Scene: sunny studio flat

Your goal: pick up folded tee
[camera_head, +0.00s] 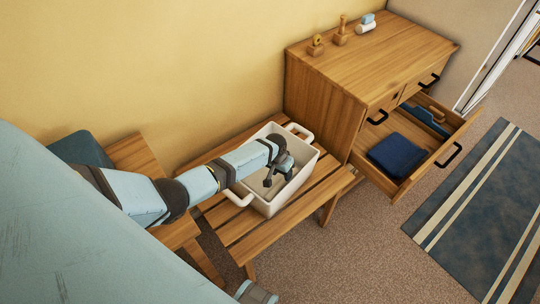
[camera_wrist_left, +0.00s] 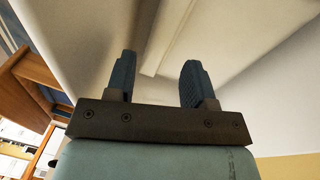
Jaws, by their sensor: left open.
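My left gripper (camera_head: 279,178) is over and partly inside the white two-handled basket (camera_head: 243,182), well to the left of the cloth. In the left wrist view its two fingers (camera_wrist_left: 157,75) stand apart with nothing between them. Pale cream surfaces, probably the basket's inside, fill much of that view. The cloth does not show there. My right gripper is not in view.
The basket stands on a slatted wooden bench (camera_head: 265,236) left of the dresser (camera_head: 330,80). A second blue item (camera_head: 425,120) and a small wooden piece (camera_head: 437,114) are in the drawer. Small objects (camera_head: 340,32) stand on the dresser top. A striped rug (camera_head: 480,215) lies at right.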

